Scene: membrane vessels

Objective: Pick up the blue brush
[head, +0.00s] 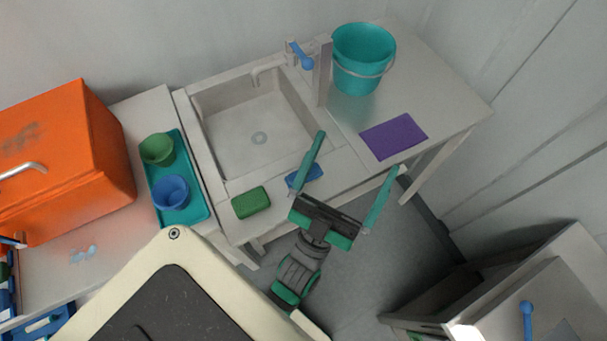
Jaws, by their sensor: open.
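Two things could be the blue brush, and I cannot tell which. A small flat blue block (313,172) lies on the counter's front edge, partly hidden behind the left finger of my gripper. A blue handled item (302,56) is at the back of the sink, beside a grey upright panel. My gripper (358,152) is open and empty, its two long teal fingers pointing toward the counter. It appears over the front edge of the counter, with the purple mat (394,136) beyond the fingertips. Its height above the counter is unclear.
A green block (251,202) lies left of the blue one, in front of the sink (250,125). A teal bucket (362,55) stands at the back right. Left are a teal tray (191,187) with green and blue cups and an orange box (75,150). A grey cabinet (540,275) stands lower right.

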